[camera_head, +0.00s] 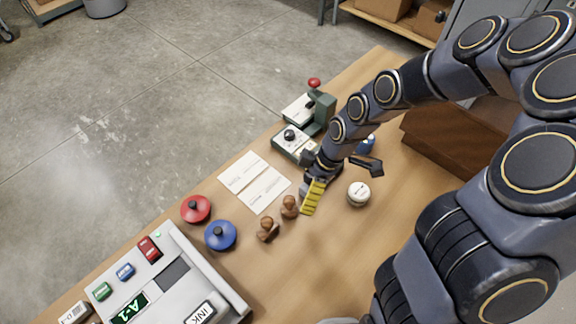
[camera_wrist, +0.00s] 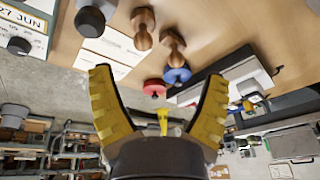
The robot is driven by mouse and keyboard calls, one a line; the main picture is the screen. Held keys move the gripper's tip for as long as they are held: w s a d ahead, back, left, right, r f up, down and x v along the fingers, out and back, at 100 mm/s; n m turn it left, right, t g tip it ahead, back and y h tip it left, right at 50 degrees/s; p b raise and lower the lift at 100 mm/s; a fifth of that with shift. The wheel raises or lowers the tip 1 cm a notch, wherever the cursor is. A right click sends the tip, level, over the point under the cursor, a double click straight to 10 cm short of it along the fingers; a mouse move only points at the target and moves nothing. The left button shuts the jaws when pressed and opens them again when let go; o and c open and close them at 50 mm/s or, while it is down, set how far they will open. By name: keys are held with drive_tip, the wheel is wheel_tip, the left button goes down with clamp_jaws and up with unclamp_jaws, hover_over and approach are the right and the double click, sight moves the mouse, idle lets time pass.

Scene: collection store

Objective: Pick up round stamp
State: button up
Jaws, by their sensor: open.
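Two brown wooden-handled stamps stand on the wooden table, a nearer one (camera_head: 267,230) and a farther one (camera_head: 290,207). I cannot tell for certain which is the round stamp. Both also show near the top of the wrist view, one at the left (camera_wrist: 142,27) and one at the right (camera_wrist: 173,46). My gripper (camera_head: 314,195) is just right of the farther stamp in the head view, apart from it. In the wrist view my gripper (camera_wrist: 159,75) has its yellow fingers spread wide, with nothing held between them.
Red (camera_head: 196,208) and blue (camera_head: 220,235) knobbed discs lie left of the stamps. White papers (camera_head: 254,181) lie behind them. A white round object (camera_head: 358,194) stands right of my gripper. A green press (camera_head: 322,110) stands behind. A grey console (camera_head: 185,275) fills the front left.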

sight(289, 206)
drive_tip(key=shift+w+a+f+n+t+y, duration=0.15)
drive_tip(key=shift+w+a+f+n, duration=0.35)
drive_tip(key=shift+f, duration=1.5)
drive_tip(key=shift+w+a+f+n+t+y, duration=0.2)
drive_tip(key=shift+a+f, duration=0.55)
drive_tip(key=shift+f, duration=1.3)
drive_tip(key=shift+w+a+f+n+g+y, duration=0.15)
drive_tip(key=shift+w+a+f+n, duration=0.4)
drive_tip(key=shift+f, duration=1.45)
drive_tip(key=shift+s, duration=0.15)
drive_tip(key=c, duration=1.2)
drive_tip(key=shift+c, duration=0.2)
